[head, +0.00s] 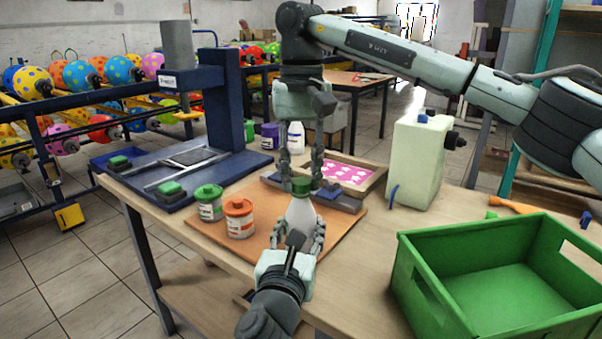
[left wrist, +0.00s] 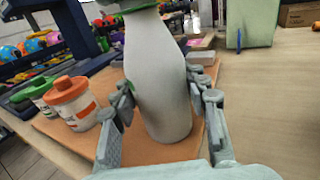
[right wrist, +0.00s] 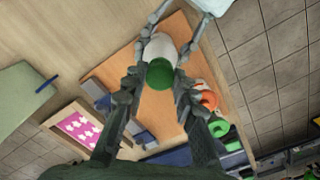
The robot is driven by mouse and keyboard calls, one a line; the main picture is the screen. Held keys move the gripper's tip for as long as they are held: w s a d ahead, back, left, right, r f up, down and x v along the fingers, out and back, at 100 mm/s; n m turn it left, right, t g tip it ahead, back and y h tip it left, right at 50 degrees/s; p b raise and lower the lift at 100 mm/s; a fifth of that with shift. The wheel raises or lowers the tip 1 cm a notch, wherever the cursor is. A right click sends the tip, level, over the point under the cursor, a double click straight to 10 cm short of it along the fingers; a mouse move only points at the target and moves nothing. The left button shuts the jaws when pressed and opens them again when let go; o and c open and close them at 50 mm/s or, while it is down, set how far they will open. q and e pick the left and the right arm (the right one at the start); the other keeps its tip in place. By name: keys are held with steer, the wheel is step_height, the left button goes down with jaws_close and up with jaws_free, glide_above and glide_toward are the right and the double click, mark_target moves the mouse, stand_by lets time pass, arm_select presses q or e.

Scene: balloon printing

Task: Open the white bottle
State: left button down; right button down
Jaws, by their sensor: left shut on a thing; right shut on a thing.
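The white bottle (head: 301,216) stands upright on the orange-brown board, and its body fills the middle of the left wrist view (left wrist: 160,80). Its green cap (head: 301,185) sits at the top of the neck, and the cap faces the camera in the right wrist view (right wrist: 160,74). My left gripper (head: 300,234) comes from the front and is shut on the bottle's body, one finger on each side. My right gripper (head: 301,180) points down from above and is shut on the green cap, with fingers on both sides. I cannot tell whether the cap's thread is loose.
An orange-lidded jar (head: 239,219) and a green-lidded jar (head: 208,203) stand left of the bottle. A pink printing screen (head: 349,173) lies behind. A green crate (head: 411,284) is at the right, with a pale block (head: 418,165) behind it. The blue press (head: 232,100) is at the left.

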mark_target(301, 181)
steer(key=shift+r, duration=0.15)
stand_by(0.3)
steer(key=shift+r, duration=1)
steer(key=shift+r, duration=2)
arm_select(q)
steer(key=c, duration=0.7)
jaws_free()
